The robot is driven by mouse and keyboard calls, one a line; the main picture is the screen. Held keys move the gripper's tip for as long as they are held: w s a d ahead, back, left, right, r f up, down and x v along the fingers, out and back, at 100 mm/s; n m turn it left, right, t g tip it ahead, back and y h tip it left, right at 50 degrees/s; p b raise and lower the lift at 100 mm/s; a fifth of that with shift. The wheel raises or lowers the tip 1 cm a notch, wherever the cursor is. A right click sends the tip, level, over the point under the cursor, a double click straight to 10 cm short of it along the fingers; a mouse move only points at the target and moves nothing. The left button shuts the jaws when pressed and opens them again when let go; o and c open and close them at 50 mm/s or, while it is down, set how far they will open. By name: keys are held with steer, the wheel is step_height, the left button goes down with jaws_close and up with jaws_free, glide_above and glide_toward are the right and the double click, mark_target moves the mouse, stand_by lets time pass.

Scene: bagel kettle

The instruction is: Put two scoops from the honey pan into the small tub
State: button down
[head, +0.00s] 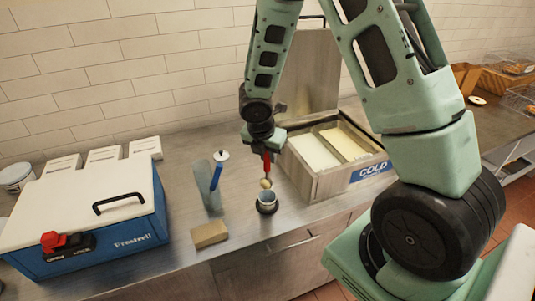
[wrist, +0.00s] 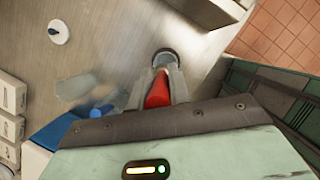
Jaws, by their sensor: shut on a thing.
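My gripper (head: 266,152) is shut on the red handle of a scoop (head: 266,170). The scoop hangs roughly upright, its bowl low over the mouth of a small round tub (head: 267,203) near the counter's front edge. I cannot tell whether the bowl touches the tub or what it carries. In the wrist view, the fingers (wrist: 154,88) close around the red handle (wrist: 158,90), and the tub (wrist: 166,59) shows just beyond. Right of the gripper, an open cold box holds a white pan (head: 313,153) and a pale yellow pan (head: 347,143); no honey label is readable.
The cold box (head: 318,185) has its lid raised behind. A clear jug with a blue-handled tool (head: 216,177), a tan block (head: 209,235) and a white round lid (head: 221,156) stand left of the tub. A blue cooler (head: 100,238) fills the left.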

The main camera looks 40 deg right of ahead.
mark_target(267, 169)
steer(key=shift+f+b, duration=2.7)
steer(key=shift+f, duration=0.6)
steer(key=shift+s+a, duration=0.15)
steer(key=shift+a, duration=0.55)
steer(key=shift+d, duration=0.6)
steer(key=shift+r, duration=0.1)
step_height(267, 169, up, 9)
steer(key=p, duration=0.9)
steer(key=shift+f, duration=0.2)
stand_by(0.5)
